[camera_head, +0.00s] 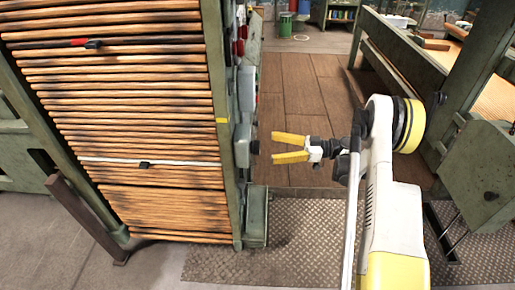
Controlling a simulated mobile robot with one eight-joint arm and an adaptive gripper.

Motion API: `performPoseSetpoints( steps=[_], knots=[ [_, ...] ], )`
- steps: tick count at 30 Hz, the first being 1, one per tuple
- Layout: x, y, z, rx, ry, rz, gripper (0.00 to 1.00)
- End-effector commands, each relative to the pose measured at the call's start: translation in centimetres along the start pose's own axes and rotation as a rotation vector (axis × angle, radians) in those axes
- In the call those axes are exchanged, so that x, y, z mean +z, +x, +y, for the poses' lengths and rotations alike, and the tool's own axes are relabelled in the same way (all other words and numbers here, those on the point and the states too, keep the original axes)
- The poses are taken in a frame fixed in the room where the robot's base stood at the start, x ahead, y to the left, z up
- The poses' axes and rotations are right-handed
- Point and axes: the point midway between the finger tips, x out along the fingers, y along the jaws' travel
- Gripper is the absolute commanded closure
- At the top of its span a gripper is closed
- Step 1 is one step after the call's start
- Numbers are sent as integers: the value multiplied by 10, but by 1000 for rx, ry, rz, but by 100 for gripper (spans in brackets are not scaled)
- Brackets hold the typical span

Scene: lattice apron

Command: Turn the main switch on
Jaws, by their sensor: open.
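A grey-green box (242,147) is mounted on the right edge of the slatted machine, and a dark round knob (255,147) sticks out to the right from it. The knob may be the main switch; I see no label on it. My gripper (276,147) has yellow fingers that are spread apart and empty. They point left at the knob, level with it and a short gap away in the picture. The knob's face is turned away from the camera, so its setting cannot be told.
The machine's wooden slats (150,110) fill the left. Grey and red fittings (247,80) sit higher on its edge, and a green housing (256,215) is at its foot. A green frame (430,60) stands at right. Wooden floor (300,90) and patterned metal plate (300,240) lie between.

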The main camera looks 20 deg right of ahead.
Motion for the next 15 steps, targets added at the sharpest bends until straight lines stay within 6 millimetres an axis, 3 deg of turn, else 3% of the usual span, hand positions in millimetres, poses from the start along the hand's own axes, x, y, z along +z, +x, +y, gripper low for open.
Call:
performPoseSetpoints(
  steps=[7,15],
  knots=[
    [2,45,0,-1,1,-1,15],
    [0,60,0,1,2,-1,15]
  ],
)
